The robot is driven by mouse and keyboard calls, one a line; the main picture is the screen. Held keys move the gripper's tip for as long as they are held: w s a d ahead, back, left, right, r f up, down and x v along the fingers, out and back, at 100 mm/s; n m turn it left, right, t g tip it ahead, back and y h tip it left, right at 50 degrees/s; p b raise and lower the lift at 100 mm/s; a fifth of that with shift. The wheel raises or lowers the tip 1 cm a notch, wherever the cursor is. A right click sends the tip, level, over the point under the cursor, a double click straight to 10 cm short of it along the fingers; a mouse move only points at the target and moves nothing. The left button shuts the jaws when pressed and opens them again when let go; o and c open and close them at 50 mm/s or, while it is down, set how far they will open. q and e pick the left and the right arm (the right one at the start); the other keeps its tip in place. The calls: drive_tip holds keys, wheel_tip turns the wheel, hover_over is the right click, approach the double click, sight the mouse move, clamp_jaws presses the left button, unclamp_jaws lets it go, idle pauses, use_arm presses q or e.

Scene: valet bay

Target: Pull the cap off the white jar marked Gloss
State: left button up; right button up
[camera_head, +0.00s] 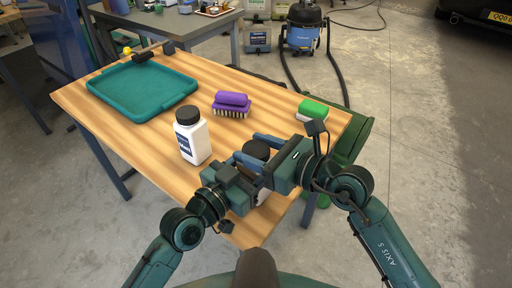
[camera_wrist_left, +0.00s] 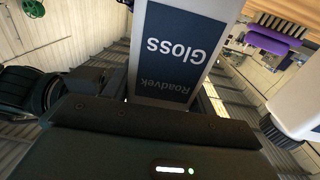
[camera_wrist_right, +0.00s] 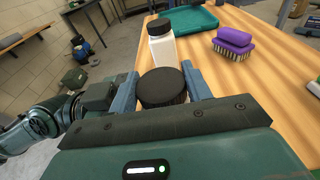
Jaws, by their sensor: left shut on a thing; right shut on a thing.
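The white jar marked Gloss (camera_wrist_left: 180,45) shows its dark label upside down in the left wrist view. My left gripper (camera_head: 250,180) is shut on its body, close to the table's near edge. The jar is mostly hidden behind my grippers in the head view. My right gripper (camera_head: 258,149) is shut on the black cap (camera_wrist_right: 162,88), one blue finger on each side. The cap also shows in the head view (camera_head: 257,150). Whether cap and jar touch is hidden.
A second white jar with a black cap (camera_head: 193,138) stands upright just left of my grippers. A purple brush (camera_head: 231,103), a green-topped brush (camera_head: 313,108) and a teal tray (camera_head: 143,88) are on the wooden table (camera_head: 140,137). Its middle is clear.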

sight(256, 148)
drive_tip(key=shift+r, duration=0.15)
idle(0.5)
drive_tip(key=shift+r, duration=0.95)
drive_tip(key=shift+r, duration=0.1)
drive_tip(key=shift+r, duration=1.95)
use_arm(q)
drive_tip(key=o, duration=1.5)
